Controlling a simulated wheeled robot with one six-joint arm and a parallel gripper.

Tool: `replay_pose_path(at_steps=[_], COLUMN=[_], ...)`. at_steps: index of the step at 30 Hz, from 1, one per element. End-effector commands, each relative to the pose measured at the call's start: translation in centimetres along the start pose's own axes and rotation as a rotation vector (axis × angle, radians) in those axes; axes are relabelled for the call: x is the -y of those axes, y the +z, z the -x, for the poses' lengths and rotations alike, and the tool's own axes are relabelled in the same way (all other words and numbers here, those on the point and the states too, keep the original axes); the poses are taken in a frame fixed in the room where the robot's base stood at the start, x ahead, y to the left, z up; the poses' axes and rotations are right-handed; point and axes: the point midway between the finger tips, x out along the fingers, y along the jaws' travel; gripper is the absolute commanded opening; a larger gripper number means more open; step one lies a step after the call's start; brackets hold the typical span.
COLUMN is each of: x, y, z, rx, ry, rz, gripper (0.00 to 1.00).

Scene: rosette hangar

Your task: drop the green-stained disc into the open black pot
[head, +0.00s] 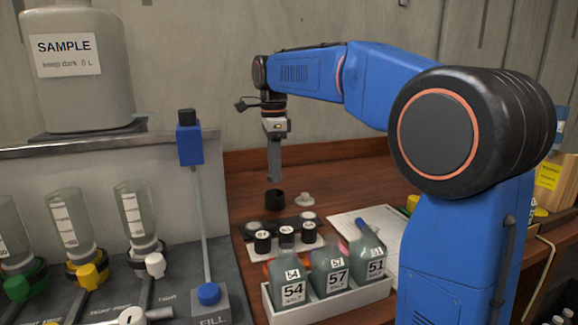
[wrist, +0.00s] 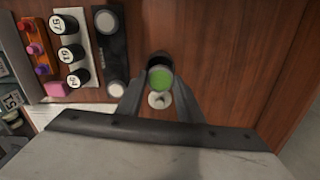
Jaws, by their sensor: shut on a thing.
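My gripper (wrist: 160,97) is shut on the green-stained disc (wrist: 160,78), which shows between the fingertips in the wrist view. In the head view my gripper (head: 274,178) points straight down just above the open black pot (head: 275,200). In the wrist view the pot (wrist: 160,60) lies behind the disc, and only part of its dark rim shows. The disc appears over the pot's opening; the exact height gap cannot be told. The disc is too small to make out in the head view.
A pale knobbed lid (head: 305,199) lies right of the pot. A dark strip with pale discs (head: 282,223), several black numbered pots (head: 286,234) and a white tray of numbered bottles (head: 328,290) stand in front. A paper sheet (head: 347,226) lies to the right.

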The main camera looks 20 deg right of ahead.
Motion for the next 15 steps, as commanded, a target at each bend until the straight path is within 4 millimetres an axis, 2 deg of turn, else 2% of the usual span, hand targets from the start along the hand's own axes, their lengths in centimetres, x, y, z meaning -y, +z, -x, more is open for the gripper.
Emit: replay_pose_path(at_steps=[8,15], x=[-0.1,-0.1], y=[0.2,0.2], z=[-0.8,-2.3], rx=[0.000,0.000], ry=[0.001,0.001], rz=[0.005,0.005], gripper=[0.12,0.12])
